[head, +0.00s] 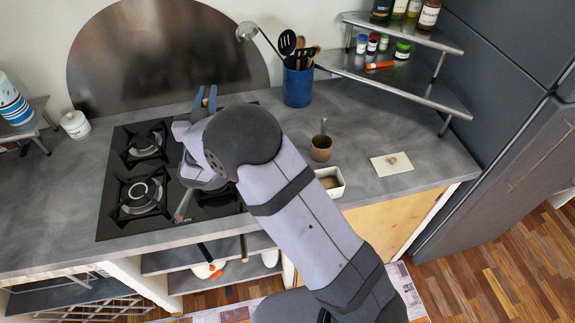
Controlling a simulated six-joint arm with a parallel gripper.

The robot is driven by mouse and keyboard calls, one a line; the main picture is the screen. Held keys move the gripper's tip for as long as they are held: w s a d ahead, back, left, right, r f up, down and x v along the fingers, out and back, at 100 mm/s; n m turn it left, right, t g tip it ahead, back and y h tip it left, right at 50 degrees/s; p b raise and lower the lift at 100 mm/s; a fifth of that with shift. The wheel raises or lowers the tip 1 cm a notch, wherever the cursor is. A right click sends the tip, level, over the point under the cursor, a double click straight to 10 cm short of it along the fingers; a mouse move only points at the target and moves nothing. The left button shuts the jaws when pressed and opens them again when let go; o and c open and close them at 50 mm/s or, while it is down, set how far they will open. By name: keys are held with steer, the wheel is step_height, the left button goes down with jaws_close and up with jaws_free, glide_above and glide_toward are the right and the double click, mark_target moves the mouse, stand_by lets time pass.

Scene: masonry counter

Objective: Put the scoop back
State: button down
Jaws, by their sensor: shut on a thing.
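My gripper (206,98) is over the back of the black hob, its two blue fingers pointing away from me. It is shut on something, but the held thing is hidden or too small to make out. I cannot pick out the scoop for certain. A grey-brown handle (183,206) sticks out toward the front from beneath my wrist; what it belongs to is mostly hidden. A brown cup (321,148) with an upright handle in it stands right of my arm. A small white box (331,190) with brownish contents stands in front of it, partly behind my arm.
The hob (115,200) has burners with raised grates. A blue crock (297,88) of utensils, with a ladle (247,31) leaning out left, stands at the back. A white board (391,164) lies at right. A metal corner shelf (400,80) holds jars. The left counter is largely clear.

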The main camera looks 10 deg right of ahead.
steer(key=s+d+f+m+g+h+b, duration=0.1)
steer(key=d+f+m+g+h+b, duration=0.2)
steer(key=d+b, duration=0.9)
steer(key=s+d+f+m+g+h+b, duration=0.1)
steer(key=d+f+m+h+b, duration=0.3)
steer(key=d+b, duration=0.75)
steer(key=s+d+f+g+h+p, duration=0.1)
steer(key=d+f+h+p, duration=0.1)
steer(key=f, duration=0.8)
steer(key=shift+d+f+h+p, duration=0.3)
steer(key=shift+d+p, duration=0.45)
steer(key=shift+d, duration=0.15)
steer(key=shift+f, duration=0.15)
steer(key=c, duration=2.1)
jaws_free()
steer(key=shift+o, duration=0.5)
steer(key=shift+s, duration=0.1)
